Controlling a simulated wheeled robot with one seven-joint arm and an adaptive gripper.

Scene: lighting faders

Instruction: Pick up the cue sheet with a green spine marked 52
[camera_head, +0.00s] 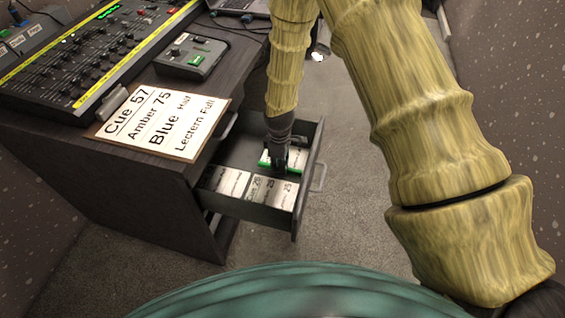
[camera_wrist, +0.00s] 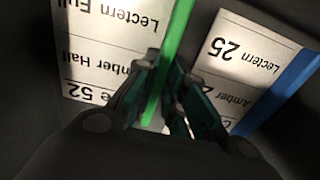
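The cue sheet with the green spine (camera_head: 265,159) lies in the open drawer. In the wrist view its green spine (camera_wrist: 172,55) runs up the middle, and its white face to the left reads 52 upside down, with Amber Half and Lectern Full. My gripper (camera_wrist: 166,68) reaches down into the drawer, with one finger on each side of the green spine, close against it; it looks shut on the spine. In the head view my gripper (camera_head: 277,160) hides part of this sheet.
In the wrist view, a sheet with a blue spine (camera_wrist: 288,88), marked 25, lies to the right. Several other sheets (camera_head: 233,182) lie in the drawer. The drawer's front wall (camera_head: 309,178) and sides surround my gripper. A Cue 57 board (camera_head: 162,122) lies on the desk above.

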